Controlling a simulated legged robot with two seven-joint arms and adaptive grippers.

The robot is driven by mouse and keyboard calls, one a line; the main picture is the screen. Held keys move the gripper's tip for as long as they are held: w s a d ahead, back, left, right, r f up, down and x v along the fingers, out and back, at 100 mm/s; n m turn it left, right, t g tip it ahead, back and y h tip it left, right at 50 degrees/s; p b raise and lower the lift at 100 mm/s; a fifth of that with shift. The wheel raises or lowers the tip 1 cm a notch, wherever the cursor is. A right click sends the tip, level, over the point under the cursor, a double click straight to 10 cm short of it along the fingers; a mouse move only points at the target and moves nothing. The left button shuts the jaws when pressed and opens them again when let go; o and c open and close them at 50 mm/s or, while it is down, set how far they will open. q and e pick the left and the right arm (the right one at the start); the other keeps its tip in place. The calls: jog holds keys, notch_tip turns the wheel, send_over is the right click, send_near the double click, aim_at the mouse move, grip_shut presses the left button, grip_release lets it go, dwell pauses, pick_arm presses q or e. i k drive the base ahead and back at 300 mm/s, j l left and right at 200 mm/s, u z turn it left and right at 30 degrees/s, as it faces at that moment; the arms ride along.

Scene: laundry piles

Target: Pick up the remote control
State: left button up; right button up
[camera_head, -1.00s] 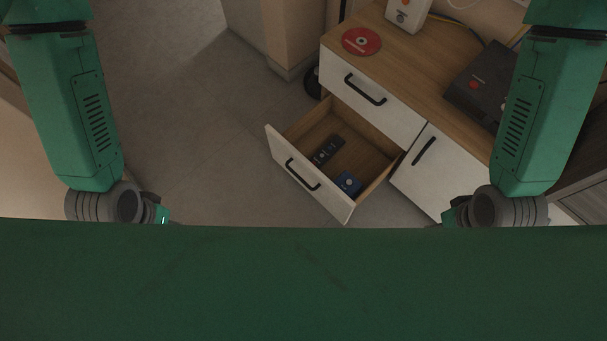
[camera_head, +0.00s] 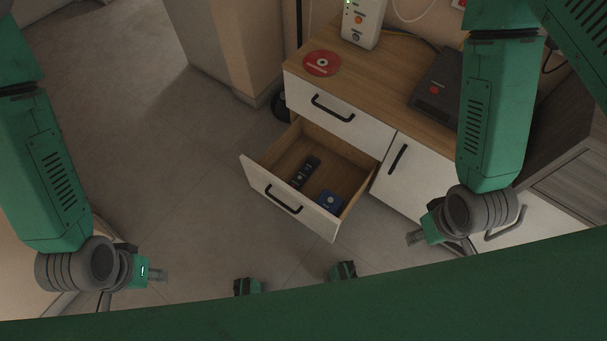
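The remote control (camera_head: 305,170) is dark and slim with small buttons. It lies flat in the open lower drawer (camera_head: 294,209), towards the back left. My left gripper (camera_head: 159,274) is at the lower left, well away from the drawer. My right gripper (camera_head: 416,237) is right of the drawer, in front of the cabinet in the picture. Both are small and partly hidden by my own arm parts, so their finger opening is unclear. Neither touches the remote.
The white cabinet (camera_head: 417,187) has a wooden top (camera_head: 383,78) with a red disc (camera_head: 322,63), a white device (camera_head: 363,22) and a dark box (camera_head: 436,89). The drawer front sticks out over the floor. Open floor (camera_head: 150,150) lies to the left.

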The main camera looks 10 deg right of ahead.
aim_at(298, 184)
jog(key=i+j, duration=0.15)
jog(key=j, duration=0.25)
jog(key=i+j, duration=0.1)
jog(key=j, duration=0.3)
jog(key=i+j, duration=0.15)
jog(key=j, duration=0.25)
jog(key=z, duration=0.4)
jog(key=j+z, duration=0.15)
jog(key=z, duration=0.25)
jog(key=i+j+z, duration=0.1)
jog(key=z, duration=0.7)
jog(key=i+z, duration=0.4)
